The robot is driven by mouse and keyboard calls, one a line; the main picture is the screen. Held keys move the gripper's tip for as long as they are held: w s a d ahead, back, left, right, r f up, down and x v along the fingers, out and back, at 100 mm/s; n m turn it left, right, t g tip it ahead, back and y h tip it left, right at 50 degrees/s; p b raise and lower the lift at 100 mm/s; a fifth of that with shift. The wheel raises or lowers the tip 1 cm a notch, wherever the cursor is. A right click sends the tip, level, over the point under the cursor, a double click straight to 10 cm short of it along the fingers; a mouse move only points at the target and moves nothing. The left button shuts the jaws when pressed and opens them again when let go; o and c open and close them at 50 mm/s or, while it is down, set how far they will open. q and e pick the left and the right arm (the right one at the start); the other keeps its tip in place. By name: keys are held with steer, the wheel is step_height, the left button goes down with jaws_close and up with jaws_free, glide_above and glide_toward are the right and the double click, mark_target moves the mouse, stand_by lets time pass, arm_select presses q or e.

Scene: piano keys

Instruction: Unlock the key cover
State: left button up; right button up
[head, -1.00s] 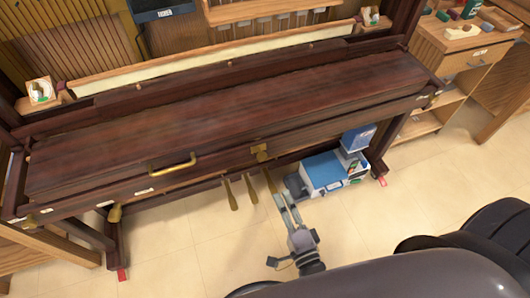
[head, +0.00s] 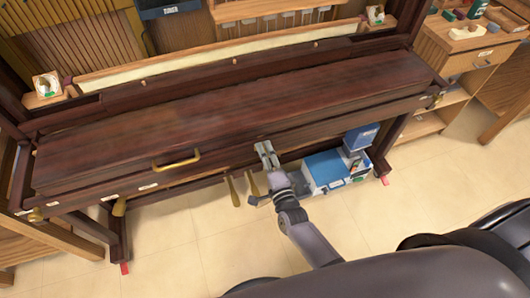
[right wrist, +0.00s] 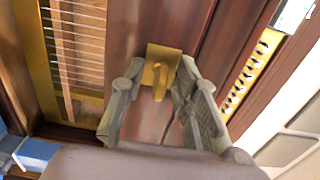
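The key cover (head: 240,105) of the piano is a long dark red-brown lid, lying closed in the head view. A brass handle (head: 177,162) is on its front, left of the middle. The brass lock piece (right wrist: 161,66) shows in the right wrist view, with a small knob sticking out. My right gripper (head: 266,149) is at the front edge of the cover and hides the lock in the head view. In the right wrist view its fingers (right wrist: 160,80) are apart, one on each side of the lock. I cannot tell whether they touch it. My left gripper is not in view.
Brass pedals (head: 233,191) hang below the cover. A blue and white box (head: 326,170) stands on the floor right of my right arm. A wooden cabinet (head: 465,65) is at the far right. The floor (head: 190,235) in front is clear.

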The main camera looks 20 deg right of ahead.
steer(key=shift+c, duration=0.5)
jaws_close()
